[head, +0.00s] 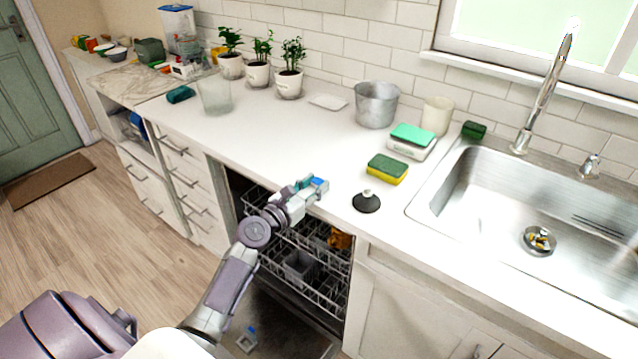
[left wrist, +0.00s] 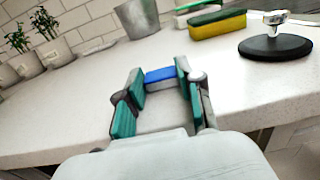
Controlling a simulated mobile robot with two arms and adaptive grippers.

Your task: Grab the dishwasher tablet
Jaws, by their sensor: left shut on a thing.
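The dishwasher tablet (left wrist: 160,75) is a small block with a blue top and a pale lower part. It lies between the green-padded fingertips of my left gripper (left wrist: 158,82), which is shut on it, at the front part of the white counter. In the head view the tablet (head: 320,183) shows as a blue patch at the tip of my left gripper (head: 311,186), near the counter's front edge. I cannot tell whether it touches the counter. My right gripper is not in view.
A black round stopper (head: 367,203) and a yellow-green sponge (head: 387,169) are right of the gripper. The sink (head: 480,205) is farther right. The open dishwasher (head: 315,248) with its racks is below. Potted plants (head: 290,82) and a glass container (head: 215,96) stand behind left.

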